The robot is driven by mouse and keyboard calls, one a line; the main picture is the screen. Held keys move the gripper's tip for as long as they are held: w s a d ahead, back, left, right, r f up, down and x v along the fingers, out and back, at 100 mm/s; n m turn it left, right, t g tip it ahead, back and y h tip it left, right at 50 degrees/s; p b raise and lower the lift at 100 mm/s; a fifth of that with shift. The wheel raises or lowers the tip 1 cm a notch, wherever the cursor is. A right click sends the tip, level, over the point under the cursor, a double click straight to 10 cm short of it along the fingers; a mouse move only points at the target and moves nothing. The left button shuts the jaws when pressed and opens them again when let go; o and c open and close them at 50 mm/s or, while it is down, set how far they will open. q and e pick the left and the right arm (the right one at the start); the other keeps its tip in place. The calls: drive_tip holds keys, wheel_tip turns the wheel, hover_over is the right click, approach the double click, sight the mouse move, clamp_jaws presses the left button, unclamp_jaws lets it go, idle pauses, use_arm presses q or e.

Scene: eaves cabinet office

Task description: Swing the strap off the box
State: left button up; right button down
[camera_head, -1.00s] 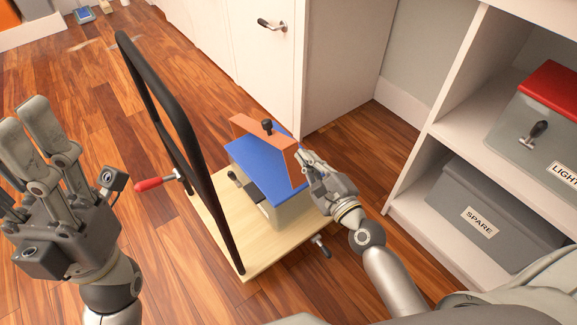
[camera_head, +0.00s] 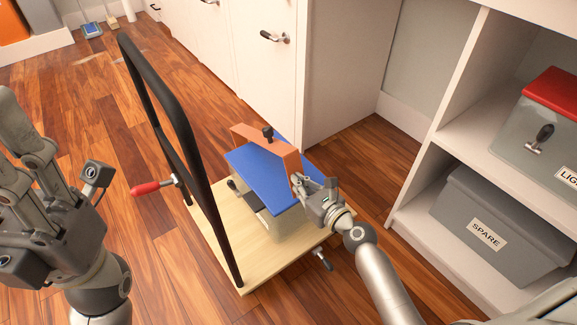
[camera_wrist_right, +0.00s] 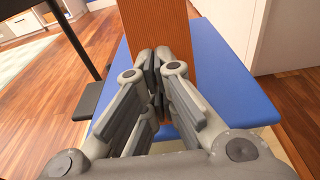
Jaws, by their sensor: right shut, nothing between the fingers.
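The orange strap (camera_head: 265,138) spans over the blue lid of the box (camera_head: 262,178), with a black knob (camera_head: 268,133) on its top. The box's body is pale and stands on a wooden trolley deck (camera_head: 232,258). My right gripper (camera_head: 298,181) is shut and empty, its fingertips at the strap's near right leg. In the right wrist view the closed fingertips (camera_wrist_right: 155,75) are against or just short of the strap's face (camera_wrist_right: 158,28); contact is unclear. My left gripper (camera_head: 38,150) is away at the left, partly cut off by the picture edge.
White cabinets (camera_head: 250,60) stand behind. A shelf at right holds a grey SPARE box (camera_head: 500,225) and a red-lidded box (camera_head: 550,125).

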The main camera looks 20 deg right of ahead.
drive_tip(key=w, duration=0.1)
drive_tip(key=w+a, duration=0.1)
drive_tip(key=shift+w+r, duration=0.2)
drive_tip(key=shift+w, duration=0.15)
drive_tip(key=shift+w+a+r, duration=0.1)
drive_tip(key=shift+w+r, duration=0.15)
drive_tip(key=shift+r, duration=0.7)
drive_tip(key=shift+w+r, duration=0.2)
drive_tip(key=shift+r, duration=0.35)
drive_tip(key=shift+r+p, duration=0.1)
drive_tip(key=shift+p, duration=0.25)
